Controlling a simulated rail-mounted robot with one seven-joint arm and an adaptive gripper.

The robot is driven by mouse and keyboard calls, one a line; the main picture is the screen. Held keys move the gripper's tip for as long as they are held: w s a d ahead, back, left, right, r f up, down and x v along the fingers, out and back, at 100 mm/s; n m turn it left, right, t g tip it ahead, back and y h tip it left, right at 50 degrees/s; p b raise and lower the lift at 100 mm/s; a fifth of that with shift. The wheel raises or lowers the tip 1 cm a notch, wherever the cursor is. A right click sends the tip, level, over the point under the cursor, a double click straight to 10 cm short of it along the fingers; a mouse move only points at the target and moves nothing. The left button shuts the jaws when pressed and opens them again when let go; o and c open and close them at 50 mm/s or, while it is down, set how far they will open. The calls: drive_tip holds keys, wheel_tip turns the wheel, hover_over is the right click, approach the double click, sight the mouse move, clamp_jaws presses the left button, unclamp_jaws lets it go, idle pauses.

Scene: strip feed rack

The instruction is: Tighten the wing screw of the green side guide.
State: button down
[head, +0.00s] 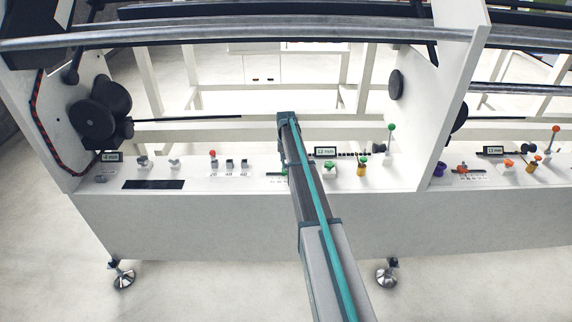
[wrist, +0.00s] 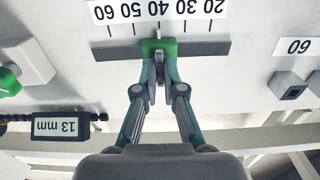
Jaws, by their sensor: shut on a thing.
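The green side guide (wrist: 168,44) sits in a dark slot (wrist: 210,48) of the white panel in the wrist view, near the 40 mark of a scale. Its wing screw (wrist: 160,70) stands out from it toward me, small and grey. My gripper (wrist: 160,78) has its two fingertips closed on the wing screw, one on each side. Parts of the screw are hidden between the fingers. In the head view my arm reaches down to the panel and covers most of the guide; a little green (head: 285,173) shows beside it.
A small display (wrist: 62,127) reading 13 mm and a white block with a green knob (wrist: 8,84) lie left in the wrist view. A white upright wall (head: 440,90) stands right of my arm.

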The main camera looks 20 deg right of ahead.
drive_tip(key=c, duration=1.3)
unclamp_jaws()
wheel_tip(320, 180, up, 12)
drive_tip(key=shift+r, duration=0.1)
